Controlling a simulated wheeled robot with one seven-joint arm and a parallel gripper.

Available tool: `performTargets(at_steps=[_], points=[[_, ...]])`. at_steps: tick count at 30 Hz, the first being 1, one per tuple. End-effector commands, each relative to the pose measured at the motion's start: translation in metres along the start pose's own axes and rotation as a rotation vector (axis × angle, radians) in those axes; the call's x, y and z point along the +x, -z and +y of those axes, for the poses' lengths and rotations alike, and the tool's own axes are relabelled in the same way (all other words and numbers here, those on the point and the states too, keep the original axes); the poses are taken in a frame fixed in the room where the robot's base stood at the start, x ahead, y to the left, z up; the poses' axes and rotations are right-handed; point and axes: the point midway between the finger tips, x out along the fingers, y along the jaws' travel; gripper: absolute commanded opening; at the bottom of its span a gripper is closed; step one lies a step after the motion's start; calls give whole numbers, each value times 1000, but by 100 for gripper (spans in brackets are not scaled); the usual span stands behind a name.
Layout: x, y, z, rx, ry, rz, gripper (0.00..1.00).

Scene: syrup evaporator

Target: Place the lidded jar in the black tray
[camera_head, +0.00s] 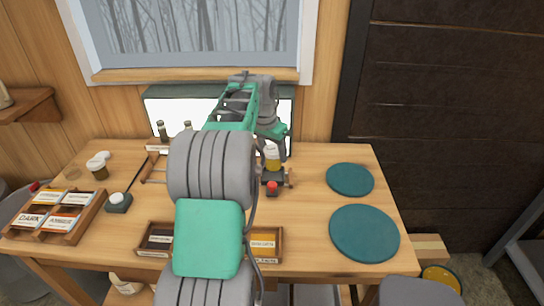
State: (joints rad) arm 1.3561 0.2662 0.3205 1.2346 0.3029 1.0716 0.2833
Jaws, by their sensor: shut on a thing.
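My gripper (273,148) is at the back middle of the table, right of my arm. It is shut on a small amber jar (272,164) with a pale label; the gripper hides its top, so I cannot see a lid. Just below the jar in the picture is a small dark object with a red knob (272,188); I cannot tell whether the jar touches anything beneath it.
A wooden rack (57,232) with labelled compartments is at the left, beside a dark block with a white round top (118,201). Labelled wooden boxes (264,258) line the front edge. Two teal discs (364,233) lie at the right. Small bottles (162,131) stand at the back.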

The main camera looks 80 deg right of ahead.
Motion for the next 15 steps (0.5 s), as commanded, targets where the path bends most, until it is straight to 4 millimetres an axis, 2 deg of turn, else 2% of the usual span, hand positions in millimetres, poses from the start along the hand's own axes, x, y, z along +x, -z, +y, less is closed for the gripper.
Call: performTargets(at_steps=[3, 9, 12, 15], points=[[23, 7, -13, 0, -1, 0, 0], [45, 11, -24, 1, -1, 0, 0], [63, 6, -22, 2, -2, 0, 0], [72, 3, -22, 3, 0, 2, 0]])
